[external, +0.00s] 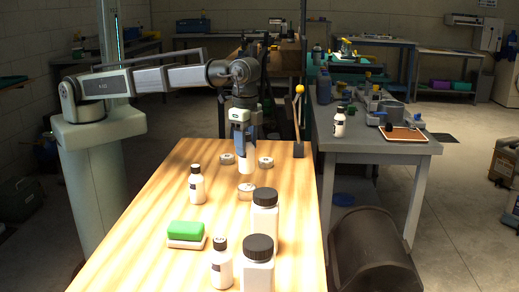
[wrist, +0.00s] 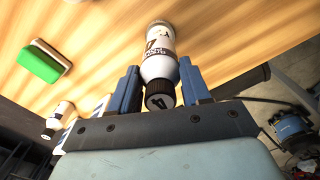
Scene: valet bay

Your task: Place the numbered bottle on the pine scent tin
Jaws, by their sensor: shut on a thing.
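My gripper (external: 243,147) is shut on a white bottle (external: 246,165), which hangs upright below the fingers. In the wrist view, the held bottle (wrist: 158,66) has a black cap with a pale mark and dark print on its side, between my blue fingers (wrist: 160,88). A small round tin (external: 247,190) stands on the wooden table just below the bottle in the external view, with a narrow gap seeming to show between them. Two more low tins stand farther back, one at left (external: 227,158) and one at right (external: 265,162). No scent label is readable.
Small white bottles stand left (external: 197,185) and front (external: 221,266). Two large black-capped bottles (external: 264,218) (external: 257,268) stand front right. A green and white sponge (external: 186,235) lies left. A yellow-topped rod (external: 298,118) rises at the back right edge. The table's middle (external: 218,212) is clear.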

